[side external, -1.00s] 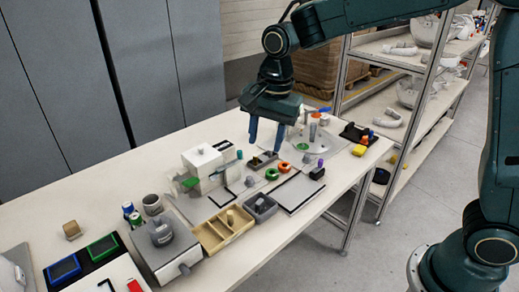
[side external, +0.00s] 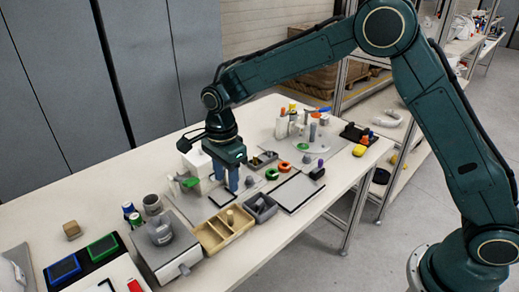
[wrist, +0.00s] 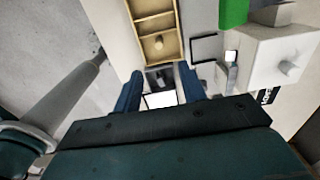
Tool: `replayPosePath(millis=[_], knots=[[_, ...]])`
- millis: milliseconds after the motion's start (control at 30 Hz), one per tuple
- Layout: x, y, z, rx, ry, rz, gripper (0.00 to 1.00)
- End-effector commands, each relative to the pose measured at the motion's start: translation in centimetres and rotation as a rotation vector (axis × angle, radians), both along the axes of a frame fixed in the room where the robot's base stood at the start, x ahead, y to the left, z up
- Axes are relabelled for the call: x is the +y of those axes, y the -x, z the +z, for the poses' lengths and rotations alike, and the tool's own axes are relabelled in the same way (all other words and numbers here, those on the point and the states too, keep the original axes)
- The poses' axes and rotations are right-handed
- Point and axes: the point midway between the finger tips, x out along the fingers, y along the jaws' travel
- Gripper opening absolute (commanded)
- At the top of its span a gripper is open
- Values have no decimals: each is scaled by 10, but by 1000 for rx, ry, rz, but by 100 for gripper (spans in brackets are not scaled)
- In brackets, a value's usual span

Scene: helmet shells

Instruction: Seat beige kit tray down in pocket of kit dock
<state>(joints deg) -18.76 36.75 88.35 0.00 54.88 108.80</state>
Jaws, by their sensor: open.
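The beige kit tray (side external: 237,237) lies on the table, its compartments open upward and a small tan peg standing in it. In the wrist view the tray (wrist: 133,40) lies ahead of my fingertips. My gripper (side external: 233,190) is open and empty, pointing down above the table, beyond the tray in the side view; in the wrist view its blue fingers (wrist: 160,72) are spread over a small grey bin. I cannot tell for sure which part is the kit dock; a flat plate with a dark border (side external: 297,190) lies to the right of the grey bin.
The grey bin (side external: 274,212) holding small parts sits close beside the tray. A grey box with a round knob (side external: 182,258) stands left of it. A white block (wrist: 262,52) and a green piece (wrist: 233,12) are near my gripper. The table's front edge is close.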

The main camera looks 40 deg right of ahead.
Motion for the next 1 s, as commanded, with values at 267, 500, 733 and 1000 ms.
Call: replayPosePath(millis=[267,500,733,1000], knots=[[-1,1,-33,5,2,1,41],[-1,1,-67,3,1,1,41],[-1,0,-82,1,0,1,41],[-1,1,-86,2,1,1,41]])
